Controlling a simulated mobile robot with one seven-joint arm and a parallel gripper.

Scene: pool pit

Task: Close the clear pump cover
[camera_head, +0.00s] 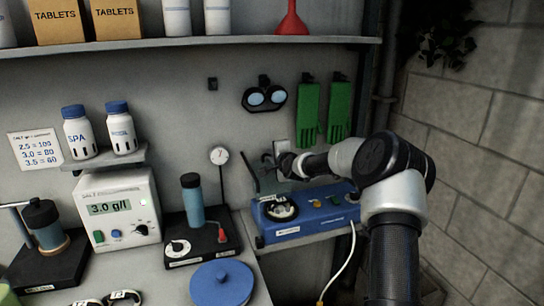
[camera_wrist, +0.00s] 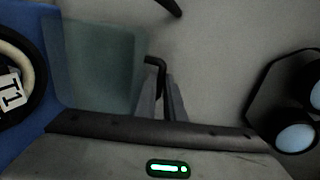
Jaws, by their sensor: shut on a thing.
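The pump is a blue box (camera_head: 318,222) on the right end of the bench, with a round black-and-white pump head (camera_head: 281,208) on its left. The clear cover shows in the wrist view as a see-through panel (camera_wrist: 98,65), standing raised beside the blue top and the round head marked T1 (camera_wrist: 12,88). In the head view the cover is hard to make out. My gripper (camera_head: 270,161) is above the pump head. In the wrist view its fingers (camera_wrist: 160,105) are shut on a bent black bar (camera_wrist: 156,62) at the cover's edge, apparently its handle.
Goggles (camera_head: 264,97) and green gloves (camera_head: 309,112) hang on the wall behind. A white hose (camera_head: 341,268) hangs at the front right. A stone wall is at right.

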